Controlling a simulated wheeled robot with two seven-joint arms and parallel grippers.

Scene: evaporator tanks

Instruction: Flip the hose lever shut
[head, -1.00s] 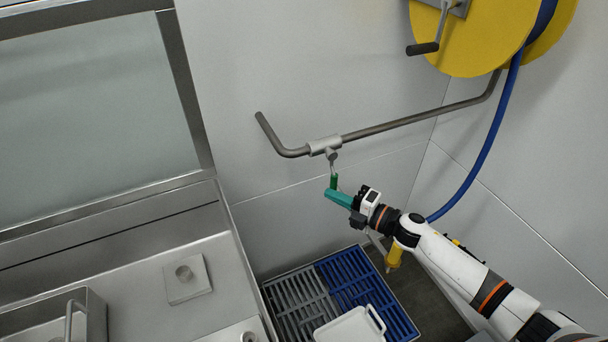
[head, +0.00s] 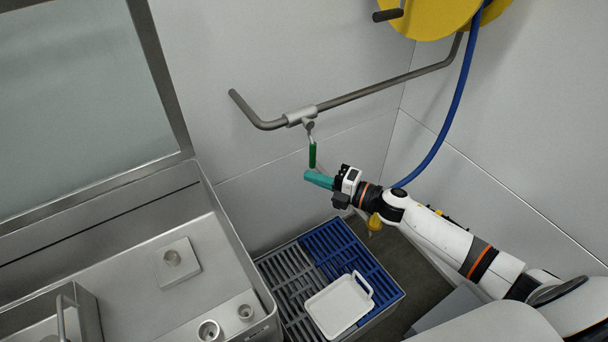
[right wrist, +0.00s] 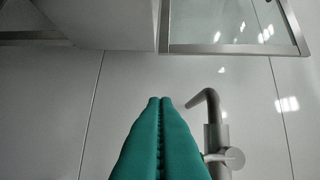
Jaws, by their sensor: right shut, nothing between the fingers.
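The hose lever has a green grip (head: 312,155) and hangs down from a valve (head: 300,117) on the grey wall pipe in the head view. My right gripper (head: 308,177), with teal fingers, is shut and empty just below the lever's lower end. I cannot tell whether they touch. In the right wrist view the shut teal fingers (right wrist: 160,102) point up the picture, with the valve (right wrist: 226,157) to their right. The green grip is not clearly visible there. My left gripper is in neither view.
A yellow reel (head: 425,18) carries a blue hose (head: 455,110) at upper right. A steel tank (head: 120,250) fills the lower left. Below my right gripper are a floor grate (head: 278,275) and a white tray (head: 338,306). The wall around the valve is clear.

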